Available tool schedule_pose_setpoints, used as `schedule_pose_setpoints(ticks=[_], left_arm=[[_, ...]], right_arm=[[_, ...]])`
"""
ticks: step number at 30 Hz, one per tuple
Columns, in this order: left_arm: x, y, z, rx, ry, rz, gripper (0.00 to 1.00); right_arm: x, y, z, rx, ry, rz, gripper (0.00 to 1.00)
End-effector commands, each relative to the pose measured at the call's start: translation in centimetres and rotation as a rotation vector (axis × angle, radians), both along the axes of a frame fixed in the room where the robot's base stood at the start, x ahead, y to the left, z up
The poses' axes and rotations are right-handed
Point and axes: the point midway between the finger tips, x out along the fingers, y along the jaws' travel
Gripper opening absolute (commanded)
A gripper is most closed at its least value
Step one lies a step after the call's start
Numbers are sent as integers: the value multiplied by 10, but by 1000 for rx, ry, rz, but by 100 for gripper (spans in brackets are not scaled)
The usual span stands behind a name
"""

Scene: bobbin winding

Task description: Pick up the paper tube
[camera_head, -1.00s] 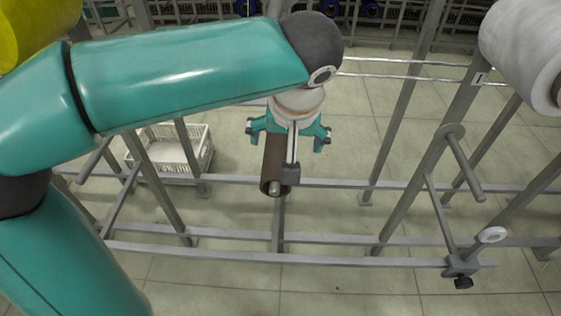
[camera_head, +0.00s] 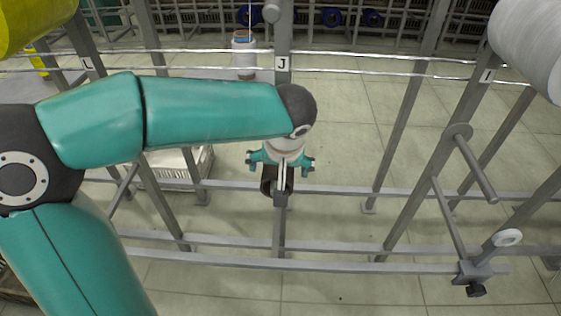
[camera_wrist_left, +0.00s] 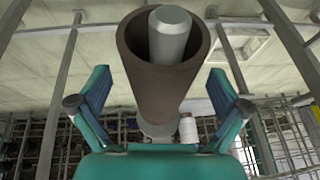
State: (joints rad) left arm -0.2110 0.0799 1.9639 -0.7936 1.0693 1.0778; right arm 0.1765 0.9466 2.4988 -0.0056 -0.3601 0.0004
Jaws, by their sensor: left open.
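The brown paper tube (camera_head: 266,182) sits around a grey peg (camera_head: 280,190) on the rack post marked J. In the left wrist view the tube (camera_wrist_left: 157,85) fills the middle, its open end towards the camera, with the rounded peg tip (camera_wrist_left: 171,35) inside it. My left gripper (camera_head: 281,162) is open, its fingers (camera_wrist_left: 160,105) spread on either side of the tube, with visible gaps. It hides much of the tube in the head view. My right gripper is not in view.
Grey rack rails (camera_head: 340,265) and posts run around the tube. A white crate (camera_head: 178,172) stands on the floor at left. A white spool (camera_head: 243,55) is behind the arm. A large white roll (camera_head: 530,45) is at upper right, a bare peg (camera_head: 470,165) below it.

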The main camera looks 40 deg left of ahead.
Motion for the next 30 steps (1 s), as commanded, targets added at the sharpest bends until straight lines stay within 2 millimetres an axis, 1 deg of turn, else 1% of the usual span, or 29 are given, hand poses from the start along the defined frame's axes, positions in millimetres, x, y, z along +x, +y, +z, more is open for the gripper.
schedule_pose_setpoints(ticks=[1,4,12,14,24,25,30], left_arm=[[2,3,-10,1,3,1,100],[5,5,-18,0,1,0,100],[6,6,-19,0,0,0,100],[6,6,-19,0,0,0,91],[6,6,-19,0,0,0,35],[6,6,-19,1,-1,0,33],[6,6,-19,1,-1,0,33]], right_arm=[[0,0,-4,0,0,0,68],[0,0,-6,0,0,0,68],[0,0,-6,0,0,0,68],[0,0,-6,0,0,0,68],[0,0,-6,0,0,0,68],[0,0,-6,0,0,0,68],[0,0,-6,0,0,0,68]])
